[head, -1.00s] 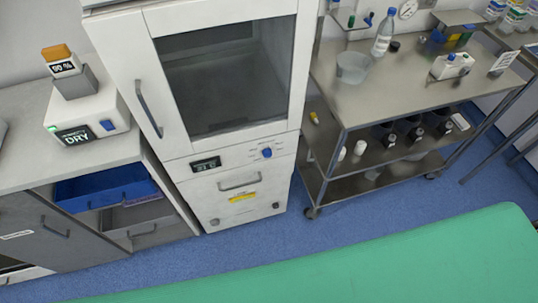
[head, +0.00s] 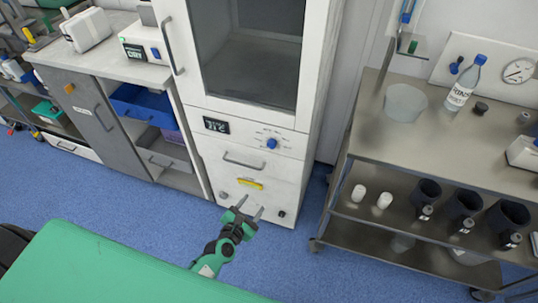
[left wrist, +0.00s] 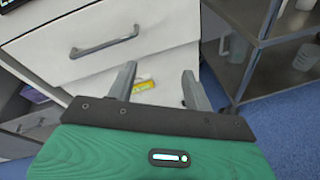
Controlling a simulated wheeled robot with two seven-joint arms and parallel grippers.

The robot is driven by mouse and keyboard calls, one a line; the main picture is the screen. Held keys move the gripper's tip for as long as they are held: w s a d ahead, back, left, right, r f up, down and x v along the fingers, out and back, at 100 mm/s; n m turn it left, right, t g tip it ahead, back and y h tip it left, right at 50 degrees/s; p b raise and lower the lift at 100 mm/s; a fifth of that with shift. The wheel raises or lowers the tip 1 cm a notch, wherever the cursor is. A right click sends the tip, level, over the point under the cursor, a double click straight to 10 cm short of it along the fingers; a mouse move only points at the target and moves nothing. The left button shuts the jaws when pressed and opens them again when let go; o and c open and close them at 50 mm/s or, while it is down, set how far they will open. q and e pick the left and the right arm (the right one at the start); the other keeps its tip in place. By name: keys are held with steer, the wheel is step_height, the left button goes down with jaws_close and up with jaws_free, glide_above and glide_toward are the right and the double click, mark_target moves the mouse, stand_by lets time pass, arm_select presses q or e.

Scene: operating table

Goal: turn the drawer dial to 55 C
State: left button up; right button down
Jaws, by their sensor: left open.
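The blue drawer dial (head: 272,143) sits on the white cabinet's front panel, under the glass door and right of a small dark display (head: 216,125). Marks surround the dial, but they are too small to read. The drawer handle (head: 243,161) is below and left of it, and it also shows in the left wrist view (left wrist: 104,47). My left gripper (head: 250,213) is open and empty, low in front of the cabinet and below the dial. In the left wrist view its two fingers (left wrist: 158,84) point at the lower drawer front. The dial is outside that view. My right gripper is not in view.
A green-covered table (head: 110,270) fills the lower left. A steel trolley (head: 400,143) with bottles and cups stands right of the cabinet. An open-fronted counter with a blue bin (head: 140,103) is to the left. Blue floor lies between.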

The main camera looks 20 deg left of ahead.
arm_select(q)
steer(key=w+r+n+t+b, duration=0.1)
steer(key=w+r+n+t, duration=0.2)
steer(key=r+n, duration=0.7)
steer(key=m, duration=0.1)
glide_toward(270, 146)
steer(key=w, duration=0.4)
steer(key=w+d+p, duration=0.1)
steer(key=w, duration=0.2)
steer(key=shift+w, duration=0.7)
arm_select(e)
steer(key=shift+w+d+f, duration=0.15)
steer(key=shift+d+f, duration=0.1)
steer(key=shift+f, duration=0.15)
arm_select(q)
steer(key=shift+c, duration=0.2)
steer(key=c, duration=0.9)
